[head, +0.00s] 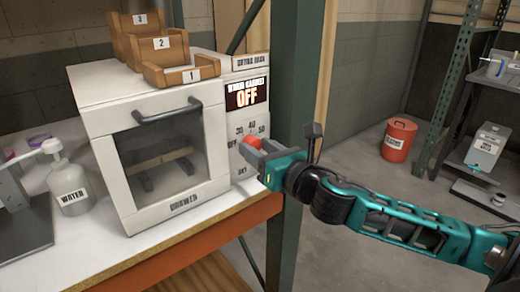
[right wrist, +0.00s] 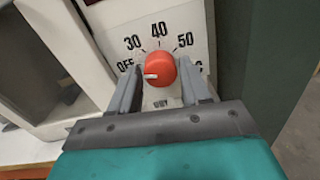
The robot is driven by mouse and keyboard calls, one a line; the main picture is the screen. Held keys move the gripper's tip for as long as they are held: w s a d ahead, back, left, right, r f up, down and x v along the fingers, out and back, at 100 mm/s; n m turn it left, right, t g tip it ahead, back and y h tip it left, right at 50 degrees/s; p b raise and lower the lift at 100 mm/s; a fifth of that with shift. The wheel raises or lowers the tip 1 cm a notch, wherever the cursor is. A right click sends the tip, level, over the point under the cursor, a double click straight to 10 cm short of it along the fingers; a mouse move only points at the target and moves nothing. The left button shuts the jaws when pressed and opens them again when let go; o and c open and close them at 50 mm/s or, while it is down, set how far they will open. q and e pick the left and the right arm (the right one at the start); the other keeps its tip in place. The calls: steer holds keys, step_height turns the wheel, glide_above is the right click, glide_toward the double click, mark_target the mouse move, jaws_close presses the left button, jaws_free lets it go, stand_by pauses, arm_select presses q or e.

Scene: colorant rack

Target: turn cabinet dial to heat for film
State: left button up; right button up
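The white cabinet (head: 160,140) stands on the shelf, with a glass door and a bar handle. Its display (head: 246,94) reads OFF. The red dial (head: 251,142) is on the panel below the display; in the right wrist view the dial (right wrist: 160,71) has a white pointer facing left, near the OFF mark. Marks 30, 40 and 50 curve above it. My right gripper (right wrist: 160,90) is open, with one finger on each side of the dial; I cannot tell if they touch it. In the head view the right gripper (head: 256,152) partly hides the dial. My left gripper is not in view.
A green rack post (head: 295,120) stands just right of the cabinet, close to my right arm. A WATER bottle (head: 70,185) is left of the cabinet. Numbered wooden trays (head: 180,72) sit on top. A red bin (head: 398,139) stands on the floor behind.

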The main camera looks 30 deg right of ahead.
steer(key=c, duration=0.7)
